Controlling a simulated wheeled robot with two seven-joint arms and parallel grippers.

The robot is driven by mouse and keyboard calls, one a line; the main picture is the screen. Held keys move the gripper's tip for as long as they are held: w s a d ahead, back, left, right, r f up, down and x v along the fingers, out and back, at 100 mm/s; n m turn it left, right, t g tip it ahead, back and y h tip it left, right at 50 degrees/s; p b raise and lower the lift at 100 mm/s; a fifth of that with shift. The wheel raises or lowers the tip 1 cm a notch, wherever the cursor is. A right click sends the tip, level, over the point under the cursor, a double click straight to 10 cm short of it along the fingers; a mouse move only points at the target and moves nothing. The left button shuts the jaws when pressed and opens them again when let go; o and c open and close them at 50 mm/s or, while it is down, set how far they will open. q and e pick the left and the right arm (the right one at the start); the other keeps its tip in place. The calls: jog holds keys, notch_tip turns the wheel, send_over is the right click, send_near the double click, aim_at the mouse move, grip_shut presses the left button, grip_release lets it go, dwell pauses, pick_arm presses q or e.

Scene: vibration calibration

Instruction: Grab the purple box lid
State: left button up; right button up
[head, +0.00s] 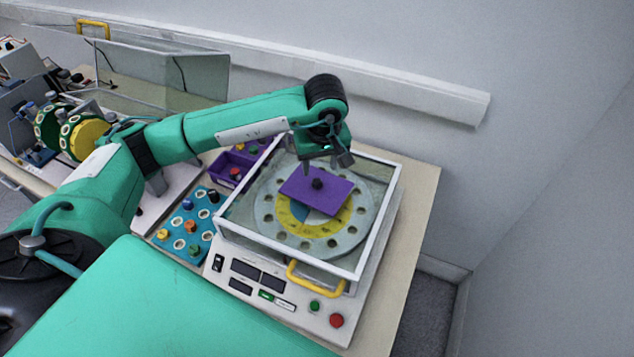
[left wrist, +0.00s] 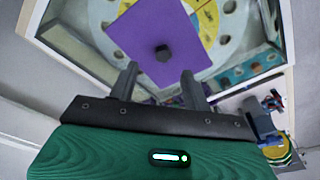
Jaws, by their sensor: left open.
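The purple box lid (head: 325,199) is a flat plate with a dark knob (head: 317,184) in its middle. It lies over the round disc of the calibration machine, inside its clear-walled frame; I cannot tell whether it touches the disc. My left gripper (head: 325,165) is open and empty, just above and behind the knob, fingers pointing down. In the left wrist view the lid (left wrist: 150,28) and its knob (left wrist: 162,53) show just beyond and between the two open fingertips (left wrist: 159,72). A purple box (head: 225,178) with small coloured parts stands left of the machine, partly hidden by my arm.
The white-framed machine (head: 376,230) has a yellow handle (head: 316,279) and a front panel with buttons. A blue tray (head: 187,226) with coloured knobs sits to its left. A glass tank (head: 165,78) stands at the back left. The wall is close behind.

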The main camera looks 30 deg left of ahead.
aim_at(317, 181)
pick_arm(q)
jog(key=shift+f, duration=0.4)
jog(key=shift+a+f+p, duration=0.25)
jog(key=shift+f+p, duration=0.35)
jog(key=shift+p, duration=0.25)
jog(key=f, duration=0.1)
jog(key=f+p, duration=0.2)
jog(key=shift+w+a, duration=0.1)
jog(key=shift+a, duration=0.15)
jog(key=shift+f, duration=0.55)
jog(key=c, duration=1)
grip_shut()
pick_arm(e)
jog(key=r, duration=0.1)
jog(key=w+r, duration=0.2)
jog(key=r, duration=0.1)
pick_arm(q)
jog(key=shift+w+r, duration=0.1)
